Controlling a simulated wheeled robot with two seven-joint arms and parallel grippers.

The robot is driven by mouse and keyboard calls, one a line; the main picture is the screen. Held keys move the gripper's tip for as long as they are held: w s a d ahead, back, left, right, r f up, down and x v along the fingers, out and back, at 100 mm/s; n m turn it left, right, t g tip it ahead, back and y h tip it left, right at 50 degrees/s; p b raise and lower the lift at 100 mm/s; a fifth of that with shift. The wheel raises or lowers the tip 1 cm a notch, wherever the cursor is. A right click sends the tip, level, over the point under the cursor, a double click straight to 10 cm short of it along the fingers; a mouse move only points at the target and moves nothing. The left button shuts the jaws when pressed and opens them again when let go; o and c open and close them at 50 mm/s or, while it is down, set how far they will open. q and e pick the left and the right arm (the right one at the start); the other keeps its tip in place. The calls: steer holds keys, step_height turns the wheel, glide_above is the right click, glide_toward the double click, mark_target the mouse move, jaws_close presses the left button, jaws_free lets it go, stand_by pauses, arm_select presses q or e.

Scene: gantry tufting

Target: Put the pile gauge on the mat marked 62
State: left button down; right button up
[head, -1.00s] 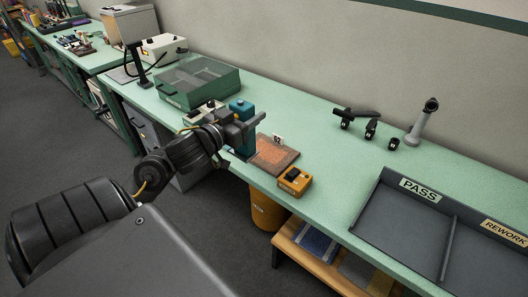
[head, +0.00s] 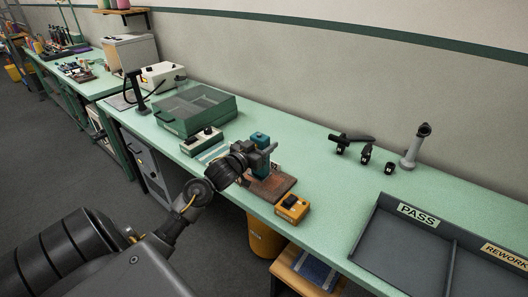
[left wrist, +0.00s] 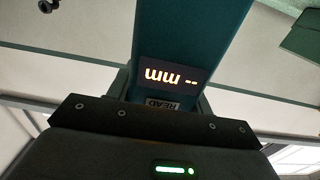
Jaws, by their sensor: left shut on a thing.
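The pile gauge (head: 261,138) is a teal block held upright in my left gripper (head: 265,157). In the left wrist view the gauge (left wrist: 185,35) fills the upper middle, with a lit display reading "-- mm" upside down and a READ label. The mat (head: 278,188) is a reddish-brown piece on the bench below the gauge. Its number tag is mostly hidden behind the gripper now. My right gripper is not in view.
A yellow-orange box (head: 292,207) sits close to the mat's right front. A grey PASS/REWORK tray (head: 405,245) is at the right.

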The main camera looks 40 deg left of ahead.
arm_select(q)
steer(key=shift+w+a+f, duration=0.1)
steer(key=shift+w+f, duration=0.1)
steer(key=shift+w, duration=0.05)
step_height(320, 180, down, 2)
steer(key=shift+f+p, duration=0.1)
steer(key=shift+p, duration=0.45)
steer(key=shift+f, duration=0.45)
steer(key=c, duration=0.6)
jaws_free()
steer(key=shift+f, duration=0.15)
